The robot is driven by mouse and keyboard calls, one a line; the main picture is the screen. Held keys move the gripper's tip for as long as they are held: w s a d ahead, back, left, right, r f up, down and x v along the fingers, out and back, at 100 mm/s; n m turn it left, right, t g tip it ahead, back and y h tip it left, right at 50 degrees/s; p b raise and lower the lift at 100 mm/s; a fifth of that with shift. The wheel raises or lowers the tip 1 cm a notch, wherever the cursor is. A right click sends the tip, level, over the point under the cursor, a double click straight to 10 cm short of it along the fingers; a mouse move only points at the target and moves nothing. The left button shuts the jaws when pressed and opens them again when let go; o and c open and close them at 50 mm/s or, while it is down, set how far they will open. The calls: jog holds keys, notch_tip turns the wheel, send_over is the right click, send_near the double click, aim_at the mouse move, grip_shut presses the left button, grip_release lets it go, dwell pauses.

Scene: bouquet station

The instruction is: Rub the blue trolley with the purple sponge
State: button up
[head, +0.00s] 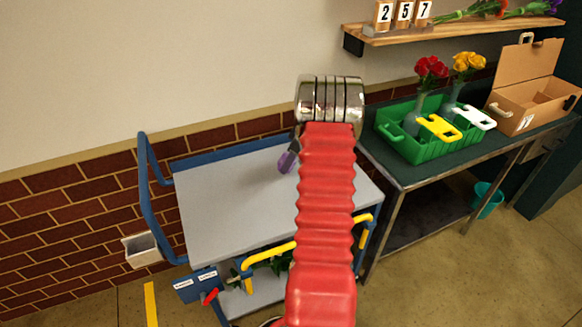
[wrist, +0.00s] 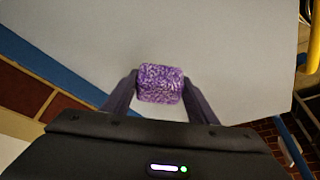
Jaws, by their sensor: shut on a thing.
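The purple sponge (wrist: 160,83) is a small speckled block between my fingertips in the wrist view. My gripper (wrist: 160,88) is shut on it. In the head view my gripper (head: 290,158) shows only in part beside my red arm, over the trolley's top. The blue trolley (head: 235,200) has a pale grey top, a blue frame and a blue handle at the left. Its top also fills much of the wrist view (wrist: 215,40). I cannot tell whether the sponge touches the top or hangs above it.
A dark table (head: 395,175) stands right of the trolley with a green crate (head: 430,148) holding vases of red and yellow flowers. An open cardboard box (head: 535,105) is beyond it. A wooden shelf (head: 450,30) hangs above. The trolley's visible top is otherwise bare. A brick wall is behind.

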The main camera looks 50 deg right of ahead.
jog(key=shift+r, duration=1.1)
